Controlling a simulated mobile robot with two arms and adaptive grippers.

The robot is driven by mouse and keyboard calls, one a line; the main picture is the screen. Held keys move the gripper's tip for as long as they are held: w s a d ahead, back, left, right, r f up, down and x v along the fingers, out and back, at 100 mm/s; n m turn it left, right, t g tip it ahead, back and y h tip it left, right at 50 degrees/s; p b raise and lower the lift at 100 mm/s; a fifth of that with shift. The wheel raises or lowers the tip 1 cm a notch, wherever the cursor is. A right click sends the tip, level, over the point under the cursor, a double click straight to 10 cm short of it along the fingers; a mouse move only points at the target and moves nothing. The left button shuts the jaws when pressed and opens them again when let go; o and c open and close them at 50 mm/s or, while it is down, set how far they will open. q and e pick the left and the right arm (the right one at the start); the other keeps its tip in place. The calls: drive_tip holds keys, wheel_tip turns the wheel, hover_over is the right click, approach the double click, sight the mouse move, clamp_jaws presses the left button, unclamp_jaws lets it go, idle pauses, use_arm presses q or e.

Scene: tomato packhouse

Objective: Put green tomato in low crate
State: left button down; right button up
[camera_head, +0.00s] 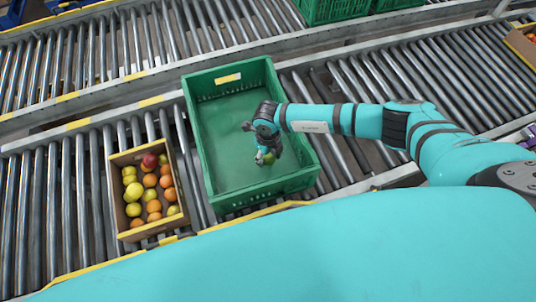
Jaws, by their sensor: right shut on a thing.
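A low green crate (194,128) stands on the roller conveyor in the middle of the picture, with a bare green floor inside. My right gripper (266,160) hangs over the right part of the crate, pointing down. It is shut on a small green tomato (269,158), which is partly hidden by the fingers. The tomato is within the crate's outline; I cannot tell whether it touches the floor. My left gripper is not in view.
A cardboard box (117,193) of red, orange and yellow round fruit stands just left of the crate. Other green crates (335,8) stand on the far conveyor at the top. A brown box (521,42) is at the right edge. Bare rollers lie around the crate.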

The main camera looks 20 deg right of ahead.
drive_tip(key=shift+f+b, duration=0.45)
drive_tip(key=shift+f, duration=0.15)
idle(0.4)
drive_tip(key=o, duration=0.9)
drive_tip(key=c, duration=0.3)
drive_tip(key=shift+c, duration=0.2)
drive_tip(key=shift+r, duration=0.1)
drive_tip(key=shift+r+p, duration=2.95)
drive_tip(key=shift+r, duration=0.5)
